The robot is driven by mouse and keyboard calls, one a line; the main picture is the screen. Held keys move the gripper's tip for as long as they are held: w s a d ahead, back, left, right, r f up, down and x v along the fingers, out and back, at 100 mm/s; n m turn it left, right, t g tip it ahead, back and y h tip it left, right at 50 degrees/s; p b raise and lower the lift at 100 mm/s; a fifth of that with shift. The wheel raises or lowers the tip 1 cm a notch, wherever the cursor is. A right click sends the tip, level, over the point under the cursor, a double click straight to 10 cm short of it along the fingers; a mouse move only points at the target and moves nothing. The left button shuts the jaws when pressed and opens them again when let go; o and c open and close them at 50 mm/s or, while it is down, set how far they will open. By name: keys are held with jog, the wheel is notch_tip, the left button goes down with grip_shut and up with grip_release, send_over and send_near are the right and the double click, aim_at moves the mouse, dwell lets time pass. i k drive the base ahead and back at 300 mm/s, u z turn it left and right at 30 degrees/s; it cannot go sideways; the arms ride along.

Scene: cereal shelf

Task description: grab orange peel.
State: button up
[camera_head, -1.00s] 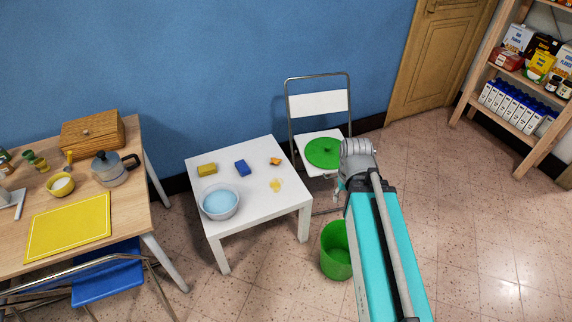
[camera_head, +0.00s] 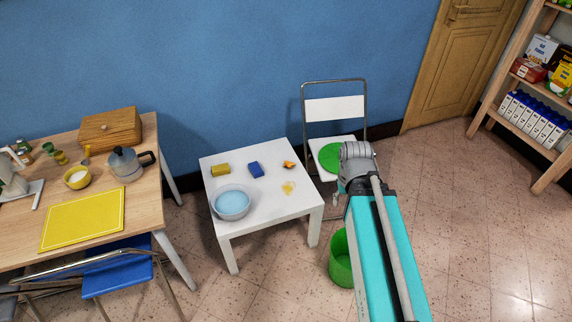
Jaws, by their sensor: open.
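The orange peel (camera_head: 289,165) is a small orange piece lying near the far right corner of the low white table (camera_head: 270,207). My gripper (camera_head: 339,196) shows only in small part at the end of my arm, right of the table; my wrist hides most of it. It is open, and nothing is seen in it. It is apart from the peel, which lies to its left and farther back.
The table also holds a yellow sponge (camera_head: 220,169), a blue sponge (camera_head: 256,169), a water bowl (camera_head: 231,202) and a yellowish spill (camera_head: 288,188). A white chair (camera_head: 335,109) with a green lid (camera_head: 329,157) stands behind. A green bin (camera_head: 342,260) is beside my arm.

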aim_at(288, 163)
jog(key=i, duration=0.85)
jog(key=z, duration=0.05)
